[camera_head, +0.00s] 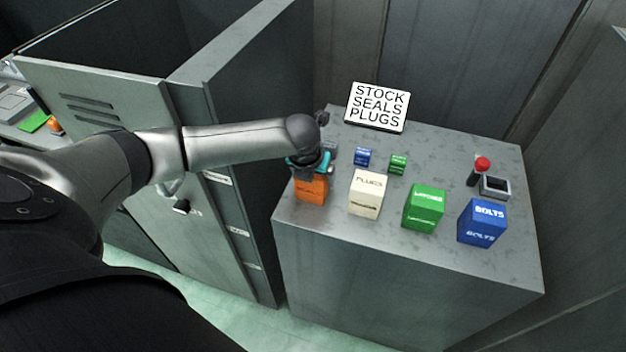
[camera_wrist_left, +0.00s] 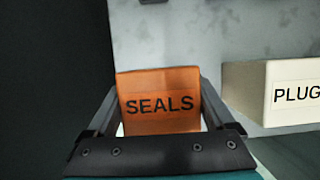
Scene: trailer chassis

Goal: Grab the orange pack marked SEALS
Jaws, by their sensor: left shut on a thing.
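The orange pack marked SEALS (camera_head: 311,190) stands at the left front of the grey cabinet top, and my left arm's wrist hides its upper part in the head view. In the left wrist view the orange pack (camera_wrist_left: 160,101) sits between the two fingers of my left gripper (camera_wrist_left: 158,110), with its SEALS label readable. My left gripper (camera_head: 311,172) is shut on the pack from above. I cannot tell whether the pack is lifted off the surface. My right gripper is not in view.
The white PLUGS pack (camera_head: 364,194) stands just right of the orange pack. A green pack (camera_head: 424,208) and a blue BOLTS pack (camera_head: 482,222) follow. Small blue and green boxes, a STOCK SEALS PLUGS sign (camera_head: 376,107) and a red-topped item (camera_head: 480,168) stand behind. A locker door (camera_head: 235,150) is at left.

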